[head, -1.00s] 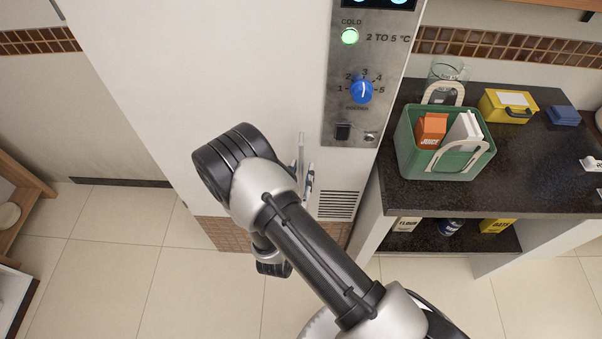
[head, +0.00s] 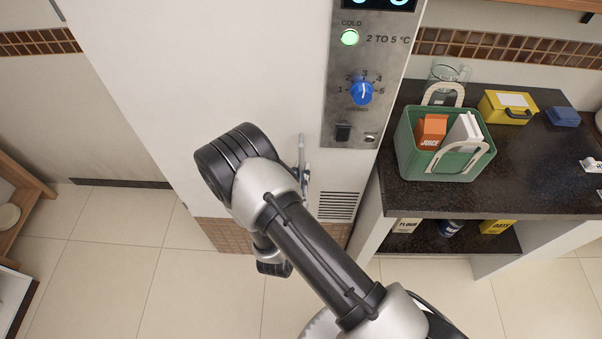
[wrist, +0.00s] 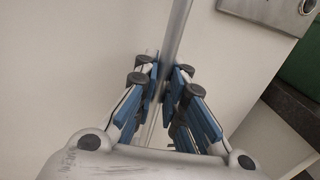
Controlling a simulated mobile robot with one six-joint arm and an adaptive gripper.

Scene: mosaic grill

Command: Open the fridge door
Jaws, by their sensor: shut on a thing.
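The fridge is a tall white cabinet with a flat white door (head: 215,75), which looks closed. Its steel control panel (head: 365,90) on the right has a green light and a blue dial. A vertical metal handle bar (wrist: 181,22) runs up the door in the wrist view; its upper end (head: 301,147) shows beside my arm in the head view. My gripper (wrist: 167,84) is shut on this bar, with a finger on each side. In the head view my arm covers most of the gripper and the lower handle.
A dark counter (head: 545,150) stands right of the fridge, bearing a green basket (head: 443,165) with cartons, a yellow box (head: 508,106) and a blue item (head: 563,116). A wooden shelf (head: 22,180) is at far left. Tiled floor (head: 110,270) is clear before the fridge.

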